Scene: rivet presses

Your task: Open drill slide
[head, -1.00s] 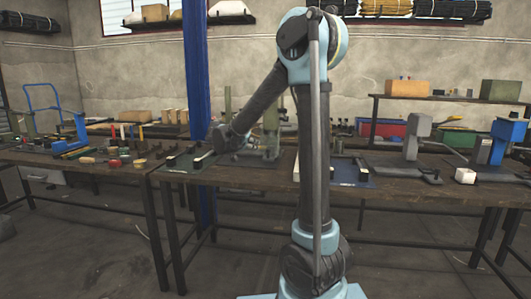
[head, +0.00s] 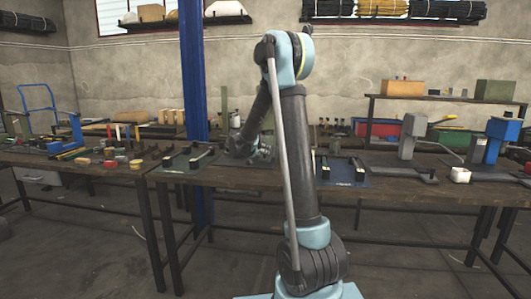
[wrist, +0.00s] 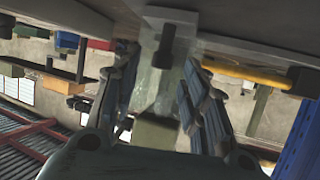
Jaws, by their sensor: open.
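My gripper (head: 260,153) is low over the workbench in the head view, partly hidden by my own arm. In the wrist view, which looks upside down, my gripper (wrist: 160,60) has its two fingers wide apart. Between them in the picture shows a pale grey-green machine column (wrist: 152,92) with a dark upright bar (wrist: 165,45) at its base and a greenish block (wrist: 155,131). No contact with the fingers is clear. I cannot tell which part is the drill slide. In the head view that machine is mostly hidden behind my arm.
Dark fixtures stand on the bench, a left one (head: 187,160) and a right one (head: 342,172). Grey (head: 408,138) and blue (head: 496,138) presses stand to the right. A blue post (head: 194,75) rises behind the left part of the bench.

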